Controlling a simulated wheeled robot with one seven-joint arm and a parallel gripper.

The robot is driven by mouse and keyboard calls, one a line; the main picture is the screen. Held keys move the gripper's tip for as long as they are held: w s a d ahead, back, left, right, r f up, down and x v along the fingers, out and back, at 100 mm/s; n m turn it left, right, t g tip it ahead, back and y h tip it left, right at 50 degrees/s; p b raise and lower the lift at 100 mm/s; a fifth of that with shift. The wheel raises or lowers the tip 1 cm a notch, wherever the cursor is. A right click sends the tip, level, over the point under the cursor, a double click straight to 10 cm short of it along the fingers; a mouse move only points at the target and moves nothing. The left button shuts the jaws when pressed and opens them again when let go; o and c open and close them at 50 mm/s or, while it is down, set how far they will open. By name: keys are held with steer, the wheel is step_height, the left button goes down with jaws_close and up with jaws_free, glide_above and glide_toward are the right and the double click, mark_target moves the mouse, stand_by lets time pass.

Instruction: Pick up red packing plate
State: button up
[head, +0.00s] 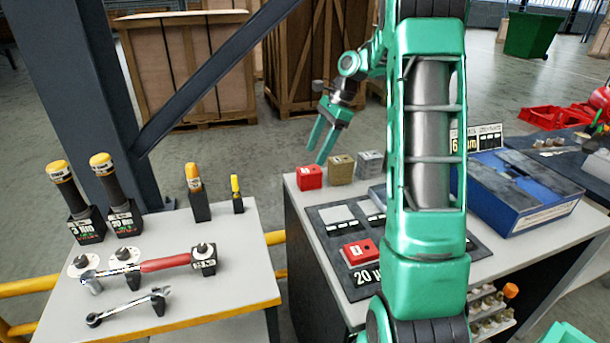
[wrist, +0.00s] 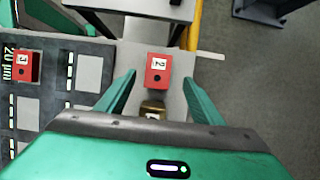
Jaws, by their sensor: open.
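A small red block (head: 309,177) stands at the back left corner of the right-hand bench, and I take it as a red packing plate. In the wrist view the red block (wrist: 158,66) has a white label reading 2. A second red block (head: 357,254) lies on the dark mat; in the wrist view it (wrist: 22,67) is labelled 3. My gripper (head: 316,156) is open above the back left corner of the bench. In the wrist view my gripper (wrist: 159,79) has its fingers on either side of the block labelled 2, with gaps. I see no contact.
A brass block (head: 341,170) and a grey block (head: 370,162) stand in a row right of the red one. The dark mat (head: 325,222) has marked squares. A blue case (head: 520,195) is at the right. A tool table (head: 215,290) stands left, across a gap.

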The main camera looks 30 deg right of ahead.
mark_target(309, 169)
steer(key=shift+x, duration=2.8)
steer(key=shift+s+d, duration=0.1)
steer(key=shift+c, duration=0.2)
steer(key=c, duration=1.4)
steer(key=shift+c, duration=0.2)
step_height(309, 169, up, 4)
steer(key=shift+r, duration=0.1)
steer(key=s+a+r, duration=0.5)
steer(key=a+r, duration=0.1)
steer(key=a, duration=0.4)
steer(key=shift+s+a+r, duration=0.15)
steer(key=shift+s+r, duration=0.1)
steer(key=shift+r, duration=0.1)
